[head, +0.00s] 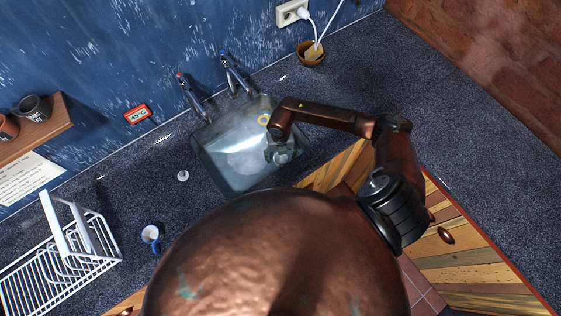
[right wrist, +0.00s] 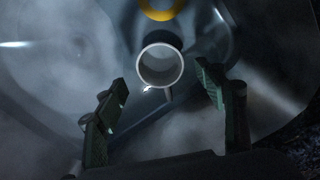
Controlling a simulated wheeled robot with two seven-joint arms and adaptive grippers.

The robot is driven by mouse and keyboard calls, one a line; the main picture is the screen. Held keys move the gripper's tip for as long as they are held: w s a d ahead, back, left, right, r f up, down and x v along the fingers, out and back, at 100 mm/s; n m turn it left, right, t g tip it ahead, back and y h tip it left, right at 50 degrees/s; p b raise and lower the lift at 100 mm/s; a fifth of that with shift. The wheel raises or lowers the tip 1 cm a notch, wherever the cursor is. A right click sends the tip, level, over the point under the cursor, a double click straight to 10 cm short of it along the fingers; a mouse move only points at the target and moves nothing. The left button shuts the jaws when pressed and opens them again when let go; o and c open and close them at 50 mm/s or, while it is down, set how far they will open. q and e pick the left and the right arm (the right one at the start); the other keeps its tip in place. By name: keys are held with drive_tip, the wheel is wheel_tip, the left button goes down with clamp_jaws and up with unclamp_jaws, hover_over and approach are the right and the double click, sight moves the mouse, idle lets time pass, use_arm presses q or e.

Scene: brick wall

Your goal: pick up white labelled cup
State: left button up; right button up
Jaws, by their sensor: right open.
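A pale cup (right wrist: 144,76) with a white rim shows in the right wrist view, seen from above, with its handle toward me and a small mark on its side. It is in the sink (head: 212,165), and in the head view my right gripper hides it or nearly so. My right gripper (head: 280,155) is over the sink, its two fingers apart in the right wrist view (right wrist: 161,85). The cup lies between and just beyond the fingertips, and I see no contact. My left gripper is not in view.
A yellow-rimmed item (head: 264,120) is in the sink beyond the cup. Two taps (head: 232,75) stand behind the sink. A white cup with blue (head: 150,233) and a dish rack (head: 60,260) are on the counter at left. A brown bowl (head: 311,58) is at the back.

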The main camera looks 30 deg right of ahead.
sight(281, 159)
wheel_tip(281, 159, down, 4)
drive_tip(key=shift+d+f, duration=0.1)
drive_tip(key=shift+f, duration=0.1)
drive_tip(key=c, duration=1.3)
drive_tip(key=shift+c, duration=0.4)
drive_tip(key=shift+w+r, duration=0.1)
drive_tip(key=shift+r, duration=0.05)
